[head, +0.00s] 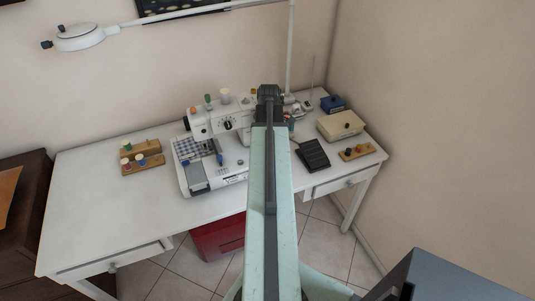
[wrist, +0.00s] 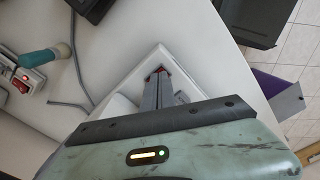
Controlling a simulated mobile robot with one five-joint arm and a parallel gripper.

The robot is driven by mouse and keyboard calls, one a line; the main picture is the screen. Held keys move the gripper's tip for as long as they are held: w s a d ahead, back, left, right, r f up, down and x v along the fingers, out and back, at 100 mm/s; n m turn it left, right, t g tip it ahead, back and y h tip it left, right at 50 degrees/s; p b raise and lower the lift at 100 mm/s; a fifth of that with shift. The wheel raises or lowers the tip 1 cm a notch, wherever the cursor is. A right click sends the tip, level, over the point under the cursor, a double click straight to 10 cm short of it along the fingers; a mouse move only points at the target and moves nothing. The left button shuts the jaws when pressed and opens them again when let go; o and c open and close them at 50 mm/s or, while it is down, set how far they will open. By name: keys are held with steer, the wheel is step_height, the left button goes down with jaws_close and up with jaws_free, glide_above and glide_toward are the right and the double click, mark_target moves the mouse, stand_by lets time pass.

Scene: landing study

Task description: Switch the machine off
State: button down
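The machine is a white sewing machine (head: 200,128) on a white table; my arm covers its right end in the head view. In the wrist view a white casing with a corner (wrist: 118,108), likely the machine, lies under my gripper (wrist: 160,73). The two dark fingers look close together, with nothing seen held between them. A bit of red shows at their tips; I cannot tell whether it is on the fingers or a switch behind them. In the head view only the dark wrist end (head: 270,92) shows, over the machine's right end, and the fingertips are hidden.
A power strip with a red switch (wrist: 20,86), a teal-and-beige object (wrist: 42,58) and a grey cable lie left in the wrist view. A black pedal (head: 312,154), a cream box (head: 340,125) and a blue box (head: 332,103) stand right.

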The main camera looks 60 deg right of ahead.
step_height(320, 180, up, 7)
steer(key=p, duration=0.7)
stand_by(0.4)
